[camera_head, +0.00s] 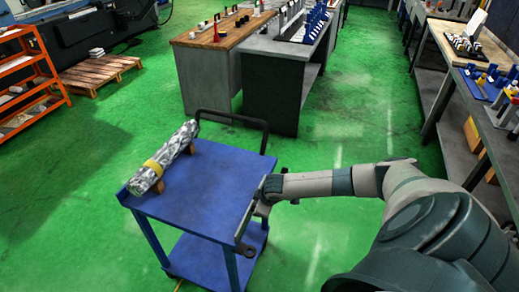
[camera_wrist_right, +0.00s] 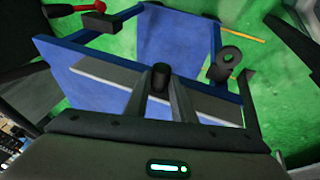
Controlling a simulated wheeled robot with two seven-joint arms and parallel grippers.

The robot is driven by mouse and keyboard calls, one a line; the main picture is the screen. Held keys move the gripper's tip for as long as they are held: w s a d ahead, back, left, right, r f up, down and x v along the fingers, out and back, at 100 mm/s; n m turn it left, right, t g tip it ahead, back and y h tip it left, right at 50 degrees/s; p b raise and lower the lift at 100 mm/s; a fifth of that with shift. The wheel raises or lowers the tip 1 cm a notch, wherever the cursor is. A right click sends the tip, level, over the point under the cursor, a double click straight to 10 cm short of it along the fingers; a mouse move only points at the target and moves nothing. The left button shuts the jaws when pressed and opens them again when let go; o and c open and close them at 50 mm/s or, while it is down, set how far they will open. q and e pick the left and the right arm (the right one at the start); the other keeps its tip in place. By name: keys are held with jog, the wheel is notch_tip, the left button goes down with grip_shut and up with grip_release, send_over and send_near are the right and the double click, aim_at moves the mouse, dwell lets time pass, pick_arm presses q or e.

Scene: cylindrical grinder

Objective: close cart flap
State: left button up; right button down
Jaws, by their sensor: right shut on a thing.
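The blue cart (camera_head: 205,195) stands on the green floor in the head view, with a thin grey flap (camera_head: 243,222) along its right edge. In the right wrist view the grey flap (camera_wrist_right: 105,72) runs slanting across the cart's blue surface (camera_wrist_right: 115,45). My right gripper (camera_head: 262,200) is at the cart's right edge. In the wrist view its two fingers (camera_wrist_right: 160,92) are closed around a short black knob (camera_wrist_right: 160,76) at the flap. Part of the flap is hidden behind the fingers. My left gripper is not in view.
A grey mottled cylinder (camera_head: 165,155) with a yellow band lies on wooden supports on the cart's left side. The cart's black handle (camera_head: 235,118) is at its back. Workbenches (camera_head: 275,50) stand behind, another bench (camera_head: 455,90) at right. Green floor is free left of the cart.

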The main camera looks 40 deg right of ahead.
jog(key=c, duration=1.5)
grip_release()
jog(key=shift+w, duration=0.1)
jog(key=shift+r, duration=0.1)
jog(key=shift+b+v, duration=0.35)
jog(key=shift+v, duration=0.5)
jog(key=b+v, duration=0.4)
jog(key=v, duration=1.1)
jog(key=shift+a+r, duration=0.15)
jog(key=shift+r, duration=0.1)
